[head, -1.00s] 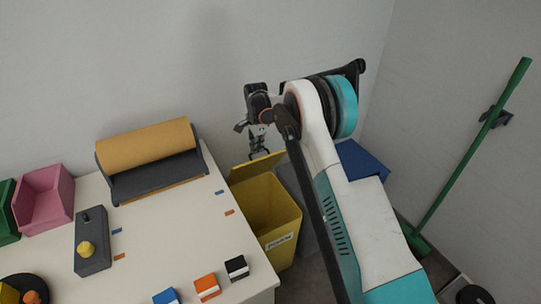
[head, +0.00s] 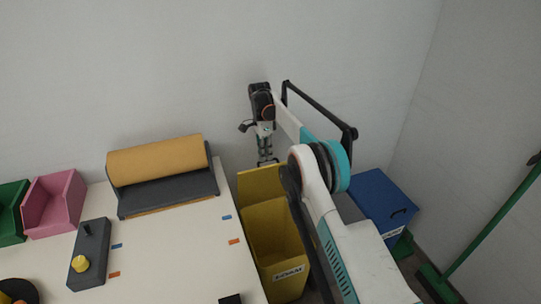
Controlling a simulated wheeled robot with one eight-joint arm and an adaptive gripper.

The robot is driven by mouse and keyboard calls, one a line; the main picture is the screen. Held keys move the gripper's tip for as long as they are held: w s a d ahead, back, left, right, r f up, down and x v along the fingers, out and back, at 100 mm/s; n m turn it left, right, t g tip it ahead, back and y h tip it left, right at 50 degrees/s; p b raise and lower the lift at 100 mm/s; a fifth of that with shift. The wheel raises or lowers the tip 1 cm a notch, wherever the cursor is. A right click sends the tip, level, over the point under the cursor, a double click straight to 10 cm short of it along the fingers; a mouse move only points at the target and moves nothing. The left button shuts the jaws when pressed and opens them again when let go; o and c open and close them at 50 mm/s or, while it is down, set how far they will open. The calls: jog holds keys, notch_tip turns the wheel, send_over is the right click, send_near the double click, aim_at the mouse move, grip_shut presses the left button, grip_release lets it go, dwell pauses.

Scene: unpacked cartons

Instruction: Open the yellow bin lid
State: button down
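The yellow bin (head: 280,250) stands on the floor against the right side of the table, with a white label on its front. Its yellow lid (head: 262,184) is raised at the back, its broad face showing, and the bin's inside is visible. My gripper (head: 267,161) points down at the lid's top edge, close to the wall. Its fingers are small here, so I cannot tell whether they touch the lid or how far apart they are. My arm covers the bin's right side.
The white table (head: 178,258) carries a brown roll on a dark holder (head: 165,175), a pink bin (head: 55,203) and a grey control box (head: 90,254). A blue bin (head: 378,200) stands right of my arm. A green broom (head: 487,236) leans at the right.

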jog(key=shift+w+a+f, duration=0.3)
jog(key=shift+w+f, duration=0.15)
jog(key=shift+f, duration=0.3)
jog(key=c, duration=1.8)
grip_release()
jog(key=shift+o, duration=0.5)
jog(key=shift+w+f, duration=0.15)
jog(key=shift+w, duration=0.05)
jog(key=o, duration=0.3)
jog(key=shift+w+f, duration=0.1)
jog(key=shift+o, duration=0.2)
notch_tip(320, 180, up, 11)
jog(key=shift+f, duration=0.2)
jog(key=c, duration=0.3)
